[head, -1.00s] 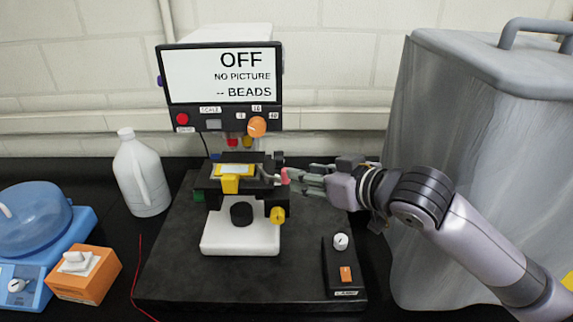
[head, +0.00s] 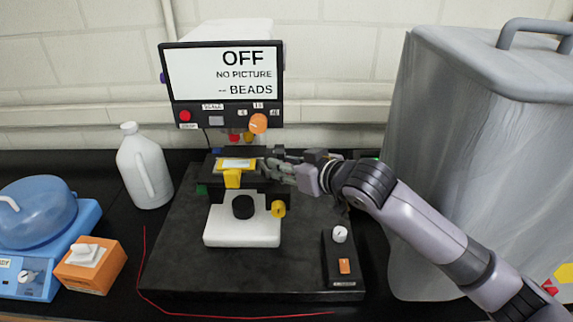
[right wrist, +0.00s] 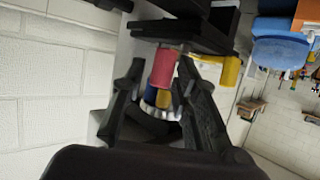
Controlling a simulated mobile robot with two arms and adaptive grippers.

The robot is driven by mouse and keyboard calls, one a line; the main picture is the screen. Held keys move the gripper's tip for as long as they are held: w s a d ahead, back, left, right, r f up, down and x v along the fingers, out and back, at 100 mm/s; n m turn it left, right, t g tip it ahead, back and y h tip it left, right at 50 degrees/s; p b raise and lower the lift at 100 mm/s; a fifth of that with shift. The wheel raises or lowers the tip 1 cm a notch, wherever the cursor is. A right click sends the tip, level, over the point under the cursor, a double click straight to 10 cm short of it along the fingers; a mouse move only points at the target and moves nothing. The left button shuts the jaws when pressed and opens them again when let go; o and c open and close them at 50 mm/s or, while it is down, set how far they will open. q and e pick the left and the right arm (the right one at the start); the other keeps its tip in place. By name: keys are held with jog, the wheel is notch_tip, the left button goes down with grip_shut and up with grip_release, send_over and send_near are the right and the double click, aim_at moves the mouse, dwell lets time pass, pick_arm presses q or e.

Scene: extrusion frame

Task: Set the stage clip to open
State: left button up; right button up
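The microscope stage (head: 262,187) is black and carries a yellow-edged slide (head: 236,164) with a yellow block (head: 232,179) at its front. My right gripper (head: 270,170) reaches in from the right at the stage's right side. In the right wrist view its fingers (right wrist: 163,75) are apart, with a pink cylinder (right wrist: 163,68) between them and gaps on both sides. I take the pink piece to be the clip's handle but cannot be sure; my fingers hide it in the head view. The clip's position cannot be told. My left gripper is not in view.
A screen (head: 222,73) above the stage reads OFF, NO PICTURE, -- BEADS. A control box (head: 342,265) stands front right, a white bottle (head: 145,168) left, a grey covered bin (head: 450,170) right.

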grip_shut()
jog(key=shift+s+a, duration=0.1)
dwell(0.3)
jog(key=m+h, duration=0.1)
jog(key=s+m+t+h+p, duration=0.1)
jog(key=m+h, duration=0.1)
jog(key=a+m+t+h+p, duration=0.1)
jog(key=m+h, duration=0.1)
jog(key=shift+s, duration=0.3)
jog(key=shift+s+a+m+t+h, duration=0.1)
jog(key=shift+a+m+h, duration=0.05)
jog(key=shift+m+h, duration=0.5)
jog(key=shift+s+a+m+t+h, duration=0.15)
jog(key=shift+m+h, duration=0.35)
jog(key=shift+h, duration=0.3)
jog(key=shift+s+a+m+t+h, duration=0.1)
jog(key=shift+m+h, duration=0.45)
jog(key=shift+h, duration=0.2)
jog(key=shift+o, duration=1.4)
grip_release()
